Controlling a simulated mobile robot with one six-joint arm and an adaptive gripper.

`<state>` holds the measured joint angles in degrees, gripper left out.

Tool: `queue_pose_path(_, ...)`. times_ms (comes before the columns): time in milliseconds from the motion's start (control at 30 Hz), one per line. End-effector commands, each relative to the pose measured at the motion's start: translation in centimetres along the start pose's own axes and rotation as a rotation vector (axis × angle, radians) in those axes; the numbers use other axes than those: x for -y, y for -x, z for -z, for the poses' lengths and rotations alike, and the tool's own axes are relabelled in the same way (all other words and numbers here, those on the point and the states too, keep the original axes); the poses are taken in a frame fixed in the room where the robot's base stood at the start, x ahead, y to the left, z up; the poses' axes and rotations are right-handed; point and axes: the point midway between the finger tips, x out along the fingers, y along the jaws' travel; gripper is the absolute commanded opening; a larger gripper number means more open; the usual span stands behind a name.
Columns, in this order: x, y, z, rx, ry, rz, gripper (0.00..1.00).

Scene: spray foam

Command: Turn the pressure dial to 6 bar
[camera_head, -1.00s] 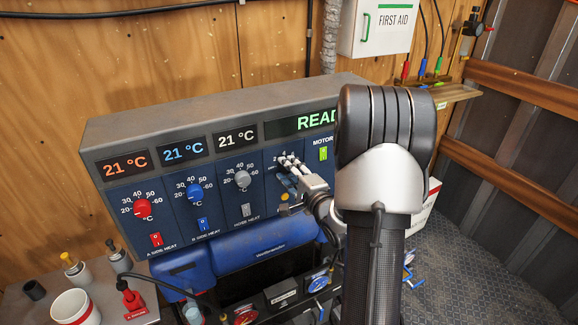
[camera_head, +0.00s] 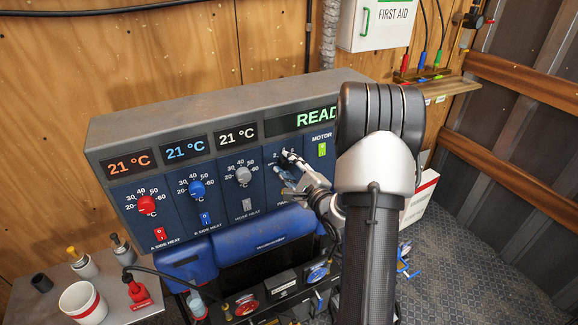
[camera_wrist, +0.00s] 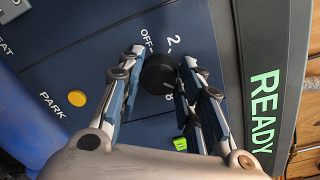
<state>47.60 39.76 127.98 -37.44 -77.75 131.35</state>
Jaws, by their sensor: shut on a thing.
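The pressure dial is a black round knob (camera_wrist: 158,74) on the dark blue panel, seen in the wrist view. White marks "OFF" and "2" are printed beside it, and other scale marks are partly hidden by the fingers. My gripper (camera_wrist: 161,62) has one finger on each side of the knob and is shut on it. In the head view my gripper (camera_head: 288,158) is at the panel below the green READY display (camera_head: 317,117). The arm and fingers cover most of the dial there, so its exact setting cannot be read.
Red (camera_head: 146,204), blue (camera_head: 196,187) and grey (camera_head: 243,175) temperature knobs sit left of the dial. A green motor switch (camera_head: 322,149) is to its right. A yellow PARK button (camera_wrist: 77,98) is close by.

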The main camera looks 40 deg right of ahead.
Motion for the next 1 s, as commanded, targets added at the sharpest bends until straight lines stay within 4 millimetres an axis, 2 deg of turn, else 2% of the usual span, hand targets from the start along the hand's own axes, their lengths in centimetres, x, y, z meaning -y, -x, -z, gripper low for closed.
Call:
queue_pose_path(233, 0.3, -0.1, -0.1, 0.004, 0.004, 0.006, 0.09)
queue_pose_path(267, 0.3, -0.1, -0.1, 0.004, 0.004, 0.006, 0.34)
queue_pose_path(567, 0.1, -0.1, -0.1, 0.002, 0.003, 0.003, 0.54)
queue_pose_path(867, 0.1, 0.0, 0.0, 0.001, 0.002, 0.001, 0.54)
queue_pose_path(1000, 0.1, 1.1, 0.1, -0.003, 0.002, 0.000, 0.54)
